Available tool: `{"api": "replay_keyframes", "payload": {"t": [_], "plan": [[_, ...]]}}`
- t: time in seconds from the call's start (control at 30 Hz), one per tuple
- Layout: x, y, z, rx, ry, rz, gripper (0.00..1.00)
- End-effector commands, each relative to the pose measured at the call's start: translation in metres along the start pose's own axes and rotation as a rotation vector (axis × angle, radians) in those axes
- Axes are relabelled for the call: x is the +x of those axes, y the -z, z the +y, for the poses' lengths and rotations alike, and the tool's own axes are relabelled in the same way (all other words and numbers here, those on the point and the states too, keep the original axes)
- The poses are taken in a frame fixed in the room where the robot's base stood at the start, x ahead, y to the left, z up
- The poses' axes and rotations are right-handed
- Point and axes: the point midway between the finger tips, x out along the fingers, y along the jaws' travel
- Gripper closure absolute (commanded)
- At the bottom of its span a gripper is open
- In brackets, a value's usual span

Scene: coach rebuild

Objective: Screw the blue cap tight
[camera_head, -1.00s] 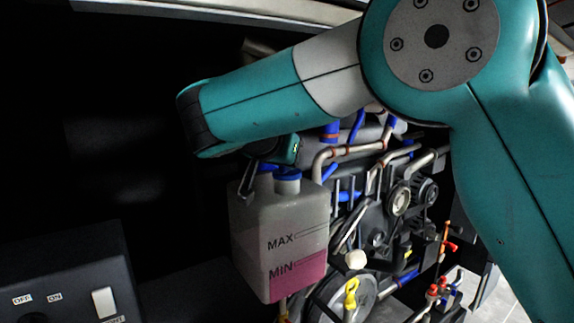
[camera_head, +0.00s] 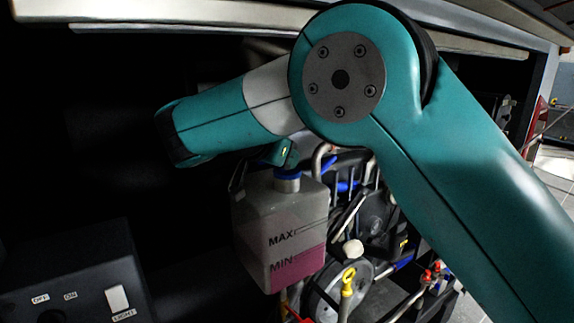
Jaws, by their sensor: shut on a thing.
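The white, translucent tank (camera_head: 253,217) stands at the centre, marked MAX and MIN, with pink liquid up to about the MIN mark. The blue cap (camera_head: 287,172) sits over the tank's neck, its top partly covered by my gripper. My gripper (camera_head: 284,156) reaches down at the cap from the end of my teal arm and is shut on it. The fingertips are mostly hidden by my arm and shadow, so the exact grip and the cap's seating cannot be seen.
A dark switch box (camera_head: 70,272) with a light switch stands at lower left. Pipes and engine parts crowd right of the tank, with a yellow-handled dipstick (camera_head: 348,281) and red-topped fittings (camera_head: 432,274). A pale panel edge (camera_head: 160,22) runs overhead. The left is dark.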

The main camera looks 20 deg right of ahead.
Motion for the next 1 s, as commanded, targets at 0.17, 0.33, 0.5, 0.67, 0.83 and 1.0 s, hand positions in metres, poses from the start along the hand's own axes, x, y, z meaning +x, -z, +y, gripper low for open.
{"api": "replay_keyframes", "payload": {"t": [0.17, 0.33, 0.5, 0.67, 0.83, 1.0], "plan": [[0.0061, -0.0050, 0.0043, -0.004, -0.026, -0.005, 1.00], [0.0061, -0.0052, 0.0041, -0.005, -0.026, -0.005, 0.63], [0.0050, -0.0063, 0.0029, -0.008, -0.021, -0.007, 0.54], [0.0039, -0.0074, 0.0016, -0.011, -0.017, -0.009, 0.51], [0.0031, -0.0082, 0.0007, -0.014, -0.013, -0.010, 0.46], [0.0028, -0.0086, 0.0003, -0.015, -0.012, -0.011, 0.41]]}}
